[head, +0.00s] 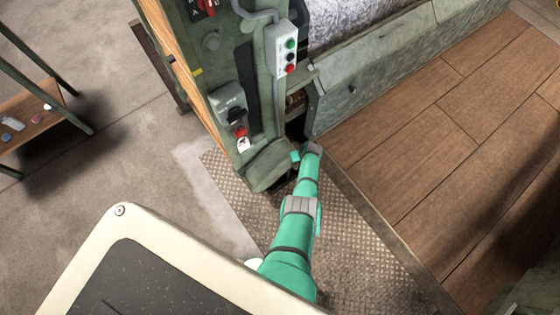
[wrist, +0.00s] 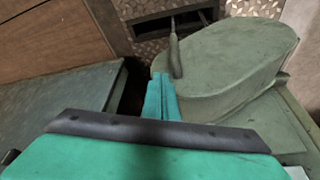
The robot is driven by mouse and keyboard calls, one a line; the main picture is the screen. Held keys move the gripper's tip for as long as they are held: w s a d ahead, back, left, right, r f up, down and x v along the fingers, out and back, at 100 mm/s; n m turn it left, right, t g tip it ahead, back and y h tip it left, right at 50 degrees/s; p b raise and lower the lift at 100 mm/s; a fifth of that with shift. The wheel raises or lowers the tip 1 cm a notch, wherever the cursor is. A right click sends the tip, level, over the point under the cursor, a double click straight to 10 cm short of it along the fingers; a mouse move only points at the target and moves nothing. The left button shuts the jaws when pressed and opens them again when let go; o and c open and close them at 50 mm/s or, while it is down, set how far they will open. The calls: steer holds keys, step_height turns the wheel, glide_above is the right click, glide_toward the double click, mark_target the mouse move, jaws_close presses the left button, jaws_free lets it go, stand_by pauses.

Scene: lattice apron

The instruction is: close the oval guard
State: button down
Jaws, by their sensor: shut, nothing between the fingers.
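The oval guard (wrist: 235,55) is a thick, grey-green cover with rounded ends, at the upper right in the wrist view. In the head view it appears to be the rounded green part (head: 268,165) low on the machine column. A slim grey-brown handle (wrist: 174,56) stands at its left end. My gripper (wrist: 161,84) is shut and empty, its teal fingertips close to the handle and the guard's left end; I cannot tell if they touch. In the head view my gripper (head: 296,157) is right of the guard, partly hidden by my wrist.
A dark recess (wrist: 165,27) lies behind the handle. The green column (head: 238,90) carries a push-button box (head: 288,48) and a red-and-black switch (head: 238,120). A grey-green panel (head: 370,85) borders the wooden floor (head: 430,150). A small shelf (head: 30,115) stands far left.

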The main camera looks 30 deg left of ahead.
steer(key=shift+w+a+r, duration=0.5)
steer(key=shift+w+a, duration=0.05)
steer(key=shift+w, duration=0.05)
steer(key=s+d+r, duration=0.4)
steer(key=d+r, duration=0.4)
steer(key=shift+s, duration=0.4)
steer(key=shift+r, duration=0.1)
